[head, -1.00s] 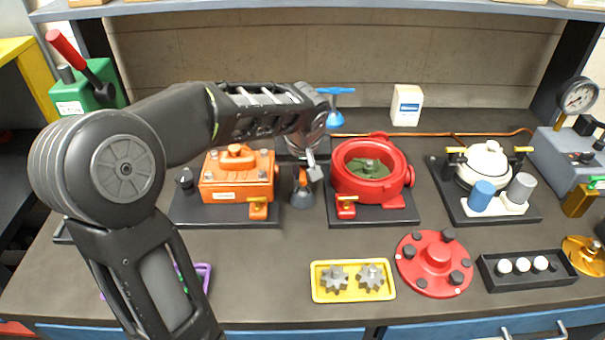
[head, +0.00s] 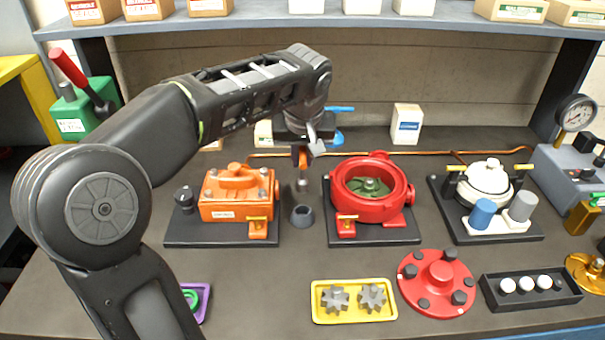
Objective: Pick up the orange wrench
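The orange wrench (head: 302,160) hangs upright below my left gripper (head: 304,147), its orange upper part between the fingers and its grey end pointing down. My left gripper looks shut on it, though the fingers are small and partly hidden by the wrist. A dark grey cone-shaped holder (head: 302,216) stands on the bench just below the wrench, with a gap between them. My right gripper is out of view.
An orange motor housing (head: 237,195) stands left of the holder and a red round housing (head: 371,190) stands right of it. A blue-handled object (head: 340,109) is behind the gripper. A yellow tray (head: 354,313) with gears lies in front. A shelf (head: 330,22) with boxes runs above.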

